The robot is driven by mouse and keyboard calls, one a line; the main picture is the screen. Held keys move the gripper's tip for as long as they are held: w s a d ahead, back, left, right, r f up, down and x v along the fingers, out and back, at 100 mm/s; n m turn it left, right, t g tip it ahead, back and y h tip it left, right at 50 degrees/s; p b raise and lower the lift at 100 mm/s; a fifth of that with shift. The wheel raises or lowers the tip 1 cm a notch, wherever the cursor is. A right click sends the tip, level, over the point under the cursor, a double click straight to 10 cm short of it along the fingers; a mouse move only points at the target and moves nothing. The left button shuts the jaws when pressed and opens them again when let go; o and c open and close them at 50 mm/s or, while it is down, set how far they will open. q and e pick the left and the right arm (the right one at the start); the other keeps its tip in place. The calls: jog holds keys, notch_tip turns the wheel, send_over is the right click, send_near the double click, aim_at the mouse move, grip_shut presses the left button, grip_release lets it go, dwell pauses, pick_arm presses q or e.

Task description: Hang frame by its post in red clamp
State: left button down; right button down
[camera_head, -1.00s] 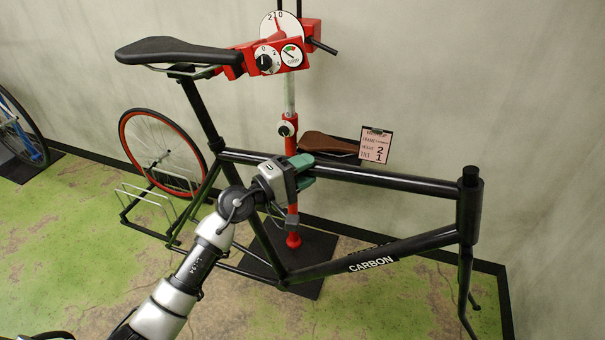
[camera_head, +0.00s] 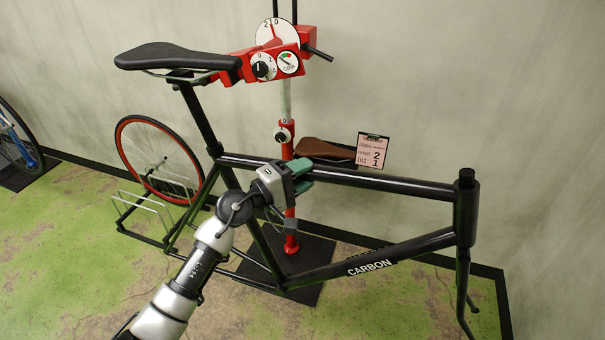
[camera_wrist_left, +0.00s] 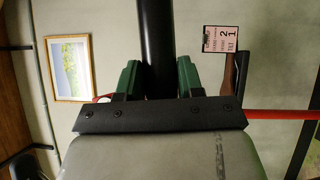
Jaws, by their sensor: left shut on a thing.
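The black bike frame (camera_head: 400,182), marked CARBON, is held up in the head view with its black saddle (camera_head: 175,57) and seat post (camera_head: 201,118) at the left. My left gripper (camera_head: 300,174) is shut on its top tube, which also shows between the green fingers (camera_wrist_left: 157,80) in the left wrist view. The red clamp (camera_head: 275,63) is at the top of the repair stand. I cannot tell whether the post is within the jaws. My right gripper is not in view.
The stand's red column (camera_head: 290,232) rises from a black base plate (camera_head: 312,262) behind the frame. A red-rimmed wheel (camera_head: 127,135) stands in a rack at left. The wall is close behind.

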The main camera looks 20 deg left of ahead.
pick_arm(q)
jog(key=shift+w+r, duration=0.15)
jog(key=shift+r, duration=0.15)
jog(key=w+b, duration=1.2)
jog(key=shift+w+d, duration=0.2)
jog(key=shift+w, duration=0.05)
dwell(1.5)
